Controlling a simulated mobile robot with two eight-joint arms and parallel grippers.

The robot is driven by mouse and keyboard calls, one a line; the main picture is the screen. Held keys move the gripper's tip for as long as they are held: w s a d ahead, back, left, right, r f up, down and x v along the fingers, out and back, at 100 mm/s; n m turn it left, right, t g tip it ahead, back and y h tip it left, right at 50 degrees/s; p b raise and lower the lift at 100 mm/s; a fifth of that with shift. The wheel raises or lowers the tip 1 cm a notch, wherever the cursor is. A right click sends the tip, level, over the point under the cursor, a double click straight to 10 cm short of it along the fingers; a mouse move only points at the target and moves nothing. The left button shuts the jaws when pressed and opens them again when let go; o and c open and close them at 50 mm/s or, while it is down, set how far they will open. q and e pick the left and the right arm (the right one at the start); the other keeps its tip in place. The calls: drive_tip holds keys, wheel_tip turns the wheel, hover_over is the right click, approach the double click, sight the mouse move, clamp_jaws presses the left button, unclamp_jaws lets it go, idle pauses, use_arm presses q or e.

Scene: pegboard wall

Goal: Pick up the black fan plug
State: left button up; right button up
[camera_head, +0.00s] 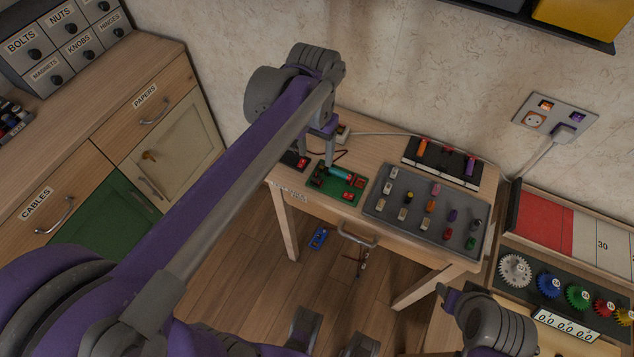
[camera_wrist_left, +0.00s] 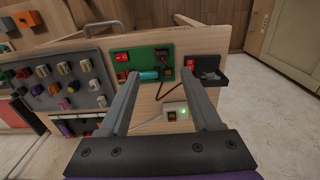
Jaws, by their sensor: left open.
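My left gripper (camera_head: 317,152) is open, its fingers pointing down over the back left of the small wooden table. In the left wrist view its fingers (camera_wrist_left: 159,76) are spread with nothing between them touching either one. A white socket box (camera_wrist_left: 176,112) with a green light and a dark socket or plug lies between and below the fingertips; in the head view the box (camera_head: 342,133) is partly behind the gripper. A thin dark cable (camera_wrist_left: 162,88) curves near the green circuit board (camera_wrist_left: 141,64). I cannot make out the black fan plug for certain.
A small black tray (camera_wrist_left: 208,75) with a red switch sits beside the green board. A grey tray (camera_head: 373,207) of several coloured pieces and a black rack (camera_head: 410,157) fill the right of the table. A wall socket panel (camera_head: 555,118) and gears (camera_head: 515,270) are further right.

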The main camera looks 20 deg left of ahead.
use_arm(q)
hover_over(317, 176)
drive_tip(key=f, duration=0.5)
drive_tip(key=shift+s+d+f+b, duration=0.1)
drive_tip(key=shift+s+f+b, duration=0.1)
drive_tip(key=shift+s+b, duration=0.1)
drive_tip(key=shift+w+f, duration=0.15)
drive_tip(key=shift+f, duration=1.2)
drive_tip(key=shift+w+f, duration=0.1)
drive_tip(key=shift+f, duration=1.25)
clamp_jaws()
